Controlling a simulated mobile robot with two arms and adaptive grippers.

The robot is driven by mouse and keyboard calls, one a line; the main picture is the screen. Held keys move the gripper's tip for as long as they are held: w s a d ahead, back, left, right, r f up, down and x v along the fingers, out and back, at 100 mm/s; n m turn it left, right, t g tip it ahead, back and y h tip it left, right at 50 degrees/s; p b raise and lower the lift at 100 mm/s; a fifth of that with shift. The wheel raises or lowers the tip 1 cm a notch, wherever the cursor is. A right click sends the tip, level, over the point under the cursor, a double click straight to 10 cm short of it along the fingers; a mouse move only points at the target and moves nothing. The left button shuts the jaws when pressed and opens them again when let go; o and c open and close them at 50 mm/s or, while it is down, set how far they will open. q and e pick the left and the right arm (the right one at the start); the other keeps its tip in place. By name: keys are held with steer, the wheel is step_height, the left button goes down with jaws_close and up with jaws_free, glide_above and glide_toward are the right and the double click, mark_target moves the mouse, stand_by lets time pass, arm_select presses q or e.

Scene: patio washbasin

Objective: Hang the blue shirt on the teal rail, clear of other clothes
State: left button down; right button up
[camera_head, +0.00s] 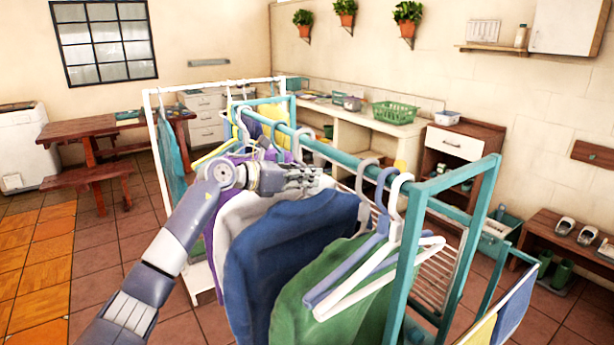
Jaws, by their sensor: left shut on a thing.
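The blue shirt (290,238) hangs below my left gripper (308,180), between a pale grey garment (234,212) and a green garment (322,285). My left gripper is shut at the top of the blue shirt, and its fingers hide the hanger and hook there. The teal rail (338,155) runs from the back left to the front right, just beyond the gripper. I cannot tell whether the blue shirt's hook is on the rail. The blue shirt appears to overlap the grey garment and lie close against the green one. My right gripper is out of view.
Near the rail's front end are a blue hanger (348,272) and a white hanger (385,272). Purple and yellow clothes hang farther back. A white rack (160,140) stands behind. A drying rack (437,275) stands right of the rail. Tiled floor (95,255) is clear at left.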

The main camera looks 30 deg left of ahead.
mark_target(321, 189)
arm_select(q)
steer(key=shift+s+r, duration=0.1)
steer(key=shift+r, duration=0.05)
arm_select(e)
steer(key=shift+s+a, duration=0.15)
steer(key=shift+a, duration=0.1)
arm_select(q)
steer(key=shift+w+d, duration=0.15)
steer(key=shift+w, duration=0.35)
steer(key=shift+w+d+p, duration=0.25)
steer(key=shift+w+p, duration=0.05)
steer(key=shift+w, duration=0.2)
steer(key=shift+w+d+p, duration=0.2)
steer(key=shift+w+p, duration=0.1)
steer(key=shift+w, duration=0.2)
steer(key=shift+w+d, duration=0.2)
steer(key=shift+w, duration=0.4)
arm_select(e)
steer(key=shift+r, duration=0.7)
arm_select(q)
steer(key=shift+f, duration=0.2)
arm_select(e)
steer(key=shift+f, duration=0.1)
